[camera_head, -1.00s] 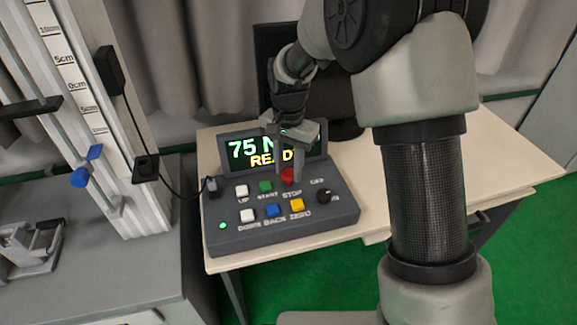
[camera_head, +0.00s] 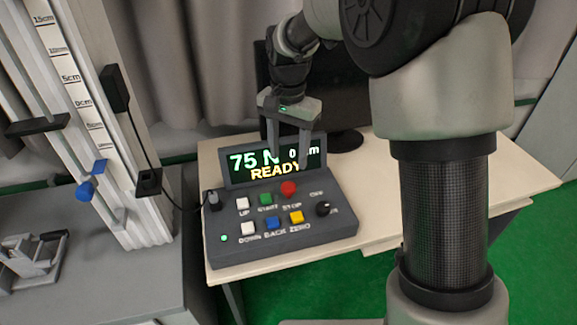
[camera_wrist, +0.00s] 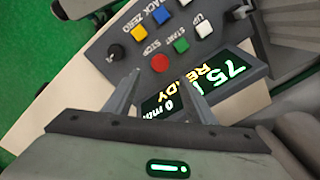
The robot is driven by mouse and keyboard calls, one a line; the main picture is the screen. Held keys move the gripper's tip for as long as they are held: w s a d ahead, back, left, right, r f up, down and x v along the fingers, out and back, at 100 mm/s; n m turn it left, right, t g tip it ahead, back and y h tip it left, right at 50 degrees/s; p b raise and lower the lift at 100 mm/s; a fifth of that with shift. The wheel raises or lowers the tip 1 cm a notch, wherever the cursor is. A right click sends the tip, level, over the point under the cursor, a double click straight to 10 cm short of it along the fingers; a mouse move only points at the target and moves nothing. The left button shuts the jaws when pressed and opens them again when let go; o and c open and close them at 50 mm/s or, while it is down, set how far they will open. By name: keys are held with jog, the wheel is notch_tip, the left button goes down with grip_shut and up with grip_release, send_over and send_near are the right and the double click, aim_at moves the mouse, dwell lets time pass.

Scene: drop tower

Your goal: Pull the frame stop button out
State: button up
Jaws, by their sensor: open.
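The red round stop button (camera_head: 289,188) sits on the sloping face of the dark control box (camera_head: 335,226), above the STOP label. It also shows in the wrist view (camera_wrist: 159,63), beyond my fingertips. My gripper (camera_head: 288,165) is open and empty, with its fingers pointing down in front of the display (camera_head: 240,162), behind and above the button. The fingers are apart from the button. The display reads 75 N and READY. How far the button stands out is too small to tell.
Close to the red button are the green START button (camera_head: 266,199), the yellow ZERO button (camera_head: 296,216) and a black knob (camera_head: 323,208). A dark monitor (camera_head: 344,141) stands behind. A column with a scale (camera_head: 70,80) rises at the left.

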notch_tip(320, 180, up, 8)
jog(key=p, duration=0.1)
jog(key=shift+r, duration=0.1)
jog(key=s+d+r+n+t, duration=0.2)
jog(key=s+d+r, duration=0.55)
jog(key=s, duration=0.25)
jog(key=s+d+f+n+t, duration=0.2)
jog(key=s+d+n+t, duration=0.35)
jog(key=s, duration=0.75)
notch_tip(320, 180, up, 16)
jog(key=d+m+g+p, duration=0.1)
jog(key=g+p, duration=0.1)
jog(key=p, duration=1.4)
jog(key=shift+s+d+m, duration=0.25)
jog(key=shift+d+m, duration=0.05)
jog(key=shift+m, duration=0.05)
